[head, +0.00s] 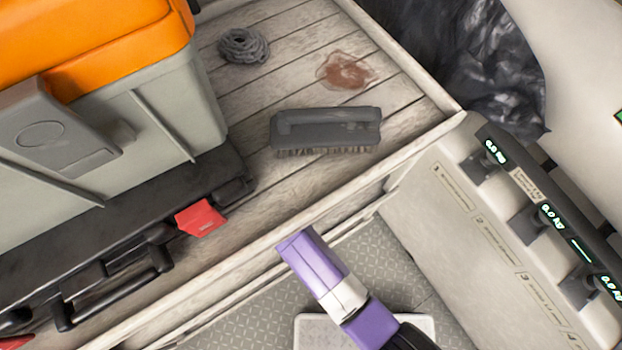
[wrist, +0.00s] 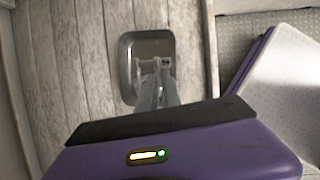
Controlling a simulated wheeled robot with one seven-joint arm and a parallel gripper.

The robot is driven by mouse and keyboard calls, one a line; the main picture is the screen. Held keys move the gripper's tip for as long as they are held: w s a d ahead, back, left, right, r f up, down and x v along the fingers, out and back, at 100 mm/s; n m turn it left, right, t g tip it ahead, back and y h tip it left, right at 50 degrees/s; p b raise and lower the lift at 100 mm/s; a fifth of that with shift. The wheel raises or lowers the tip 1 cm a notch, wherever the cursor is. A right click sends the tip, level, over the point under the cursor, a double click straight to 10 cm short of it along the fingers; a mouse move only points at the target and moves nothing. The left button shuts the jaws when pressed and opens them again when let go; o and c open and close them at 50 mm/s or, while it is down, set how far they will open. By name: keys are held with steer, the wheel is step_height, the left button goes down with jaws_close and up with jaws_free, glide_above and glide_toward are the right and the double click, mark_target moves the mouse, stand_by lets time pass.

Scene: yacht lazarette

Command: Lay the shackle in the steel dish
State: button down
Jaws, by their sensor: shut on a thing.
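The steel dish (wrist: 127,50) is a grey, rounded rectangular dish lying on the pale planks in the wrist view. My gripper (wrist: 156,76) reaches over it from below in the picture, its fingers shut on a small grey thing (wrist: 154,63) that looks like the shackle. The fingers hide part of it, and I cannot tell whether it touches the dish's floor or hangs above it. In the head view neither dish, shackle nor fingers show; only a purple and white link of my arm does.
In the head view a large orange and grey toolbox (head: 110,110) stands at left on the plank shelf. A dark brush (head: 325,130), a rope coil (head: 243,45) and a reddish stain (head: 345,70) lie near it.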

steer(key=x, duration=0.3)
steer(key=shift+b, duration=0.4)
steer(key=shift+s+f, duration=0.15)
steer(key=shift+f, duration=0.35)
steer(key=c, duration=1.8)
jaws_free()
steer(key=shift+d, duration=0.1)
steer(key=shift+c, duration=0.2)
steer(key=shift+f, duration=0.2)
steer(key=shift+r, duration=0.15)
steer(key=shift+r, duration=0.1)
steer(key=shift+a+r, duration=0.25)
steer(key=shift+r, duration=0.25)
steer(key=p+v, duration=0.1)
steer(key=v, duration=0.1)
steer(key=shift+s+a+r, duration=0.1)
steer(key=shift+r, duration=0.15)
steer(key=s+a, duration=0.8)
steer(key=shift+s+a+f, duration=0.15)
steer(key=shift+f, duration=0.1)
